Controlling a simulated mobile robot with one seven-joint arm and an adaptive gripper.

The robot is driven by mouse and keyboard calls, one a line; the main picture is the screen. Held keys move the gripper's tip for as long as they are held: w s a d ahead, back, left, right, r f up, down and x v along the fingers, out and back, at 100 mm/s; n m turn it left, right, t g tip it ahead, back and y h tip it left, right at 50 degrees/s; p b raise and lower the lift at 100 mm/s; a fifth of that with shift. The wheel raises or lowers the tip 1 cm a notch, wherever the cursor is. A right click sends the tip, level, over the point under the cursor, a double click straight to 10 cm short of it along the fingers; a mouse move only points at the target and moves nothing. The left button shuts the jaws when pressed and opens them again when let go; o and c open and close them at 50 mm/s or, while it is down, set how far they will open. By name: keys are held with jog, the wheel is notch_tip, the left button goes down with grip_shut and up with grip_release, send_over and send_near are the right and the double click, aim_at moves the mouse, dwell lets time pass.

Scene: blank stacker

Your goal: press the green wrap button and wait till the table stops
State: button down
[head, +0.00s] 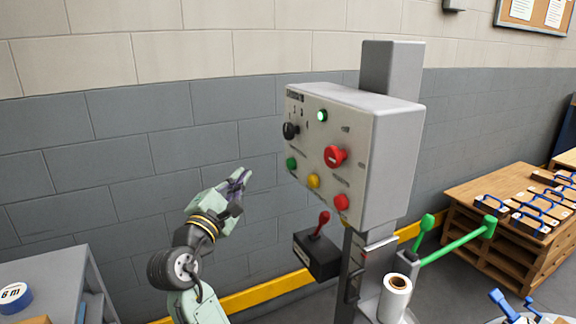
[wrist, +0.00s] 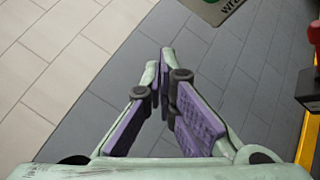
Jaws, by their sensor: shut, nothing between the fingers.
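The grey control box (head: 385,165) stands on a post in the head view. A green button (head: 292,163) is at the lower left of its face. My gripper (head: 242,177) is shut and empty, to the left of the box and apart from it. In the wrist view my gripper's purple-padded fingers (wrist: 168,100) meet at their tips. A corner of a grey plate with partly cut lettering (wrist: 216,8) shows beyond them at the top. The turntable itself cannot be made out for certain.
The box also carries a lit green lamp (head: 322,115), a black knob (head: 290,130), a red mushroom button (head: 335,156), a yellow button (head: 313,181) and a red button (head: 341,202). Below is a red-handled lever (head: 322,222) on a black box. Green handles (head: 460,243) stand at right.

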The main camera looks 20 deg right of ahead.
aim_at(291, 164)
jog(key=d, duration=0.8)
jog(key=shift+w, duration=0.15)
dwell(1.2)
jog(key=shift+d, duration=0.4)
